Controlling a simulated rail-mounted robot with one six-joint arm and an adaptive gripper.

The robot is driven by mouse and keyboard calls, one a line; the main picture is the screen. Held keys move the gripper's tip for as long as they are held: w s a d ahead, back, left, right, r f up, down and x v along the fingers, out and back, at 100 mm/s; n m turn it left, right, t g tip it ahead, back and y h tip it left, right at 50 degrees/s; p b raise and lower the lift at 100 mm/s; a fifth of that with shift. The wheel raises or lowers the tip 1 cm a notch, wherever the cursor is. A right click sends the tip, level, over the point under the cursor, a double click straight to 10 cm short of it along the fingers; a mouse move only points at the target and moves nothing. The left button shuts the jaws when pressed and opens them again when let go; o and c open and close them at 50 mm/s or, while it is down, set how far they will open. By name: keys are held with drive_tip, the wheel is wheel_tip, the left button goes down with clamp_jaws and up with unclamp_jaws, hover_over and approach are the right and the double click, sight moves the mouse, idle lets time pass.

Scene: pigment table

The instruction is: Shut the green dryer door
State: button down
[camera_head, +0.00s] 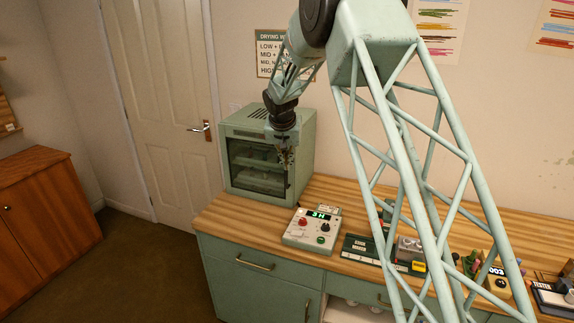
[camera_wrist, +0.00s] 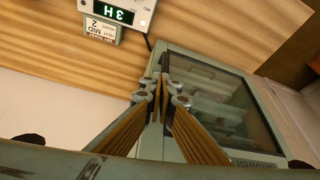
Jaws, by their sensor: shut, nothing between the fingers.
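The green dryer (camera_head: 300,150) stands at the left end of the wooden counter. Its door (camera_head: 233,187) has a dark window, with shelves showing behind it. The door lies flush or nearly flush with the front; I cannot tell if a small gap is left. My gripper (camera_head: 285,160) is shut and empty, pointing down in front of the door's right side. In the wrist view the closed fingertips (camera_wrist: 166,88) overlap the edge of the door (camera_wrist: 262,130); whether they touch it is unclear.
A control box (camera_head: 312,230) with a green display reading 3H stands on the counter right of the dryer. Further right are a dark tray (camera_head: 360,248) and several small devices. A white room door (camera_head: 165,100) is behind at left. The floor before the dryer is clear.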

drive_tip(key=shift+s+d+f, duration=0.1)
drive_tip(key=shift+d, duration=0.05)
drive_tip(key=s+r+b, duration=0.3)
drive_tip(key=s+r, duration=0.5)
drive_tip(key=shift+a+r, duration=0.35)
drive_tip(key=shift+r, duration=0.05)
idle(0.7)
idle(0.5)
